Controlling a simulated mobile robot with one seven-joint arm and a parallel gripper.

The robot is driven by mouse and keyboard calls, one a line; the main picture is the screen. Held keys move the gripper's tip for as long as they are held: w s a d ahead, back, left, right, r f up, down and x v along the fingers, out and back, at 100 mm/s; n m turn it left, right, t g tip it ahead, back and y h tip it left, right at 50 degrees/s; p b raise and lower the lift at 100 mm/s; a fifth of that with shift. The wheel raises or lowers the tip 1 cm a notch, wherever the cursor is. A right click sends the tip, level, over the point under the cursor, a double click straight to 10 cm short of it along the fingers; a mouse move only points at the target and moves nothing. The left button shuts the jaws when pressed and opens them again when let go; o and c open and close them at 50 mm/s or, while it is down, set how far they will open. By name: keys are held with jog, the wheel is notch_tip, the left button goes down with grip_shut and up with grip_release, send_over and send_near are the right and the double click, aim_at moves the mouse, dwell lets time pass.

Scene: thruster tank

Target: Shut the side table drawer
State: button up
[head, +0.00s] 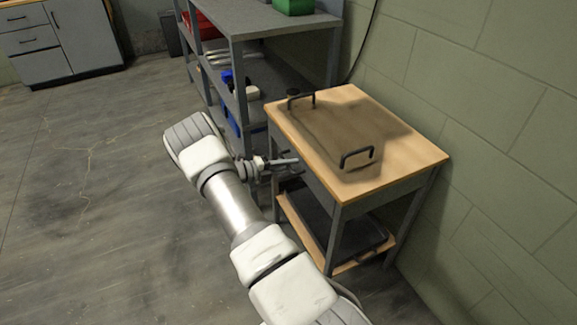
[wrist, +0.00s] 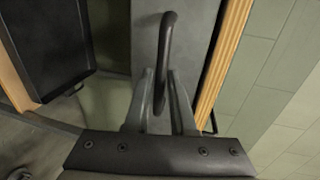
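The side table (head: 413,157) has a light wooden top and grey legs and stands against the wall at the right of the head view. In the wrist view its grey drawer front (wrist: 200,35) carries a dark curved handle (wrist: 167,38). My gripper (head: 292,167) is at the table's left side, just below the top. In the wrist view my gripper (wrist: 160,88) has its fingers apart, one on each side of the handle's near end. I cannot tell whether either finger touches it. How far the drawer stands out is hidden in the head view.
A brown tray (head: 335,125) with two dark handles lies on the tabletop. A dark tray (wrist: 45,40) sits on the lower shelf. A grey shelf unit (head: 285,22) with bins stands behind the table. The floor at left is clear.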

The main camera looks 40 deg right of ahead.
jog(key=shift+r, duration=0.1)
jog(key=p+v, duration=0.3)
jog(key=v, duration=1.4)
jog(key=shift+a, duration=0.2)
jog(key=shift+w, duration=0.1)
jog(key=s+a+r+m+t+y, duration=0.1)
jog(key=s+a+r+m+y, duration=0.15)
jog(key=r+m, duration=0.4)
jog(key=s+a+r+m+y, duration=0.25)
jog(key=s+r+m, duration=0.2)
jog(key=r, duration=0.35)
jog(key=s+a+r+m+t+y, duration=0.1)
jog(key=s+r+m+y, duration=0.25)
jog(key=r+m, duration=0.3)
jog(key=s+a+r+m+t+y, duration=0.35)
jog(key=s+a+r+m, duration=0.2)
jog(key=s+m, duration=0.3)
jog(key=s+a+r+m+t+y, duration=0.35)
jog(key=s+a+m, duration=0.3)
jog(key=s, duration=0.35)
notch_tip(320, 180, up, 18)
jog(key=p, duration=1.7)
jog(key=shift+s+d+r+m+p, duration=0.2)
jog(key=shift+d+m+p, duration=0.1)
jog(key=shift+m, duration=0.15)
